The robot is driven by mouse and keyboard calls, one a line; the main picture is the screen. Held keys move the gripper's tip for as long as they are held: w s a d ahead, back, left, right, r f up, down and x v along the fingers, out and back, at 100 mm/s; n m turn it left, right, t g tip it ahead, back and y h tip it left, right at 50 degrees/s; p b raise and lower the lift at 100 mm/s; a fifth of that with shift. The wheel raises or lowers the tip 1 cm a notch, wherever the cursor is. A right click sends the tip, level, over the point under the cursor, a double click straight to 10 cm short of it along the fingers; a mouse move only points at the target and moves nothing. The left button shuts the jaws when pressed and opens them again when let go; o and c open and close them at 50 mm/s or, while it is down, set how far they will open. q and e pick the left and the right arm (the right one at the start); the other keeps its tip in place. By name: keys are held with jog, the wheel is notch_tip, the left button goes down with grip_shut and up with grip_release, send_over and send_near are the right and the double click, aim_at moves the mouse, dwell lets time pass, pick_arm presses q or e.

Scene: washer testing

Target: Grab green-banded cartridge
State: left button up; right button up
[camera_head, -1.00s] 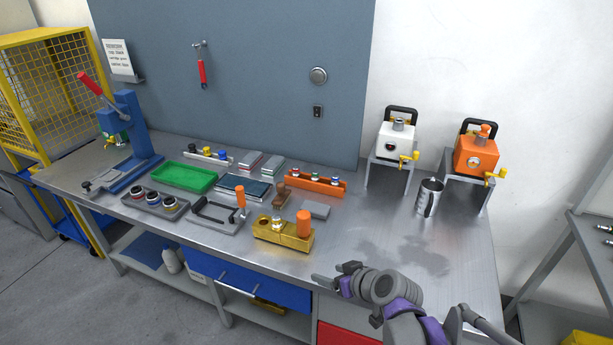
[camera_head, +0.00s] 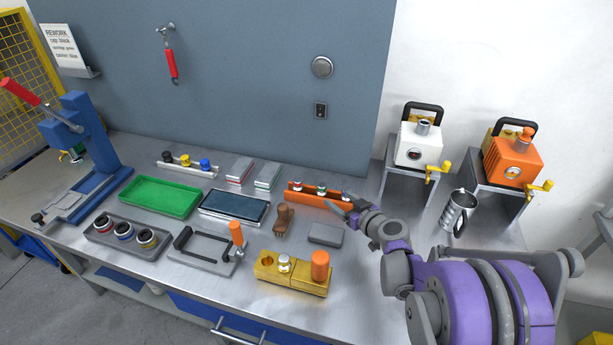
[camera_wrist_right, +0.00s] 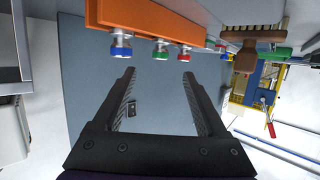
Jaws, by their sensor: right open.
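The green-banded cartridge (camera_head: 321,190) stands in the middle of the orange rack (camera_head: 300,198), between a red-banded and a blue-banded cartridge (camera_head: 346,196). My left gripper is not in view.
A grey block (camera_head: 326,234) and a brown piece (camera_head: 283,219) lie before the rack. A gold fixture (camera_head: 290,277) with an orange knob stands nearer the front. White (camera_head: 420,150) and orange (camera_head: 513,160) machines on stands and a metal jug (camera_head: 458,212) are to the right.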

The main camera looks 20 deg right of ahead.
aim_at(323, 187)
jog(key=x, duration=1.1)
jog(key=shift+w+r, duration=0.1)
jog(key=shift+r, duration=0.25)
grip_shut()
